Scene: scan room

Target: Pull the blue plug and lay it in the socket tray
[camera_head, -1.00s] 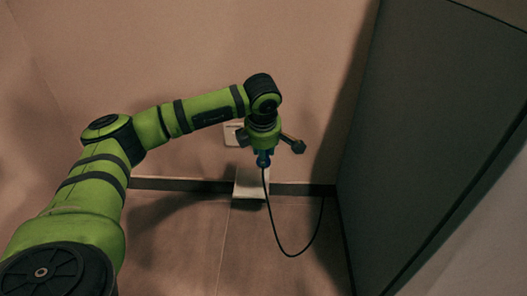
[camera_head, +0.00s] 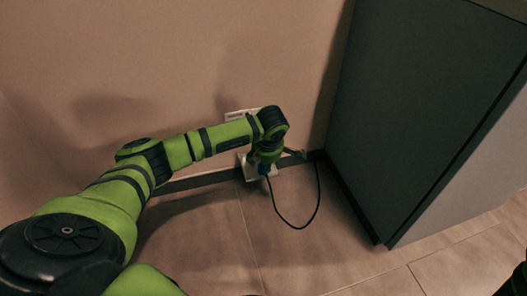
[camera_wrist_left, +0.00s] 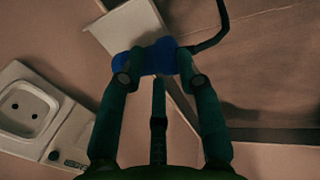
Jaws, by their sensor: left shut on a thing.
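The blue plug (camera_head: 264,169) is out of the wall socket (camera_head: 238,115), with its black cable hanging in a loop to the right. My left gripper (camera_head: 265,164) is shut on the plug, low near the wall. The white socket tray (camera_head: 250,174) is at the wall's foot, partly hidden by the gripper. In the wrist view the tray (camera_wrist_left: 124,27) appears just beyond the plug; I cannot tell whether they touch. The socket face (camera_wrist_left: 27,107) shows empty holes. My right gripper is not in view.
A large dark grey cabinet (camera_head: 420,110) stands close on the right of the gripper and cable (camera_head: 306,222). A dark skirting (camera_head: 195,181) runs along the wall's foot. The tiled floor (camera_head: 290,258) in front is clear.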

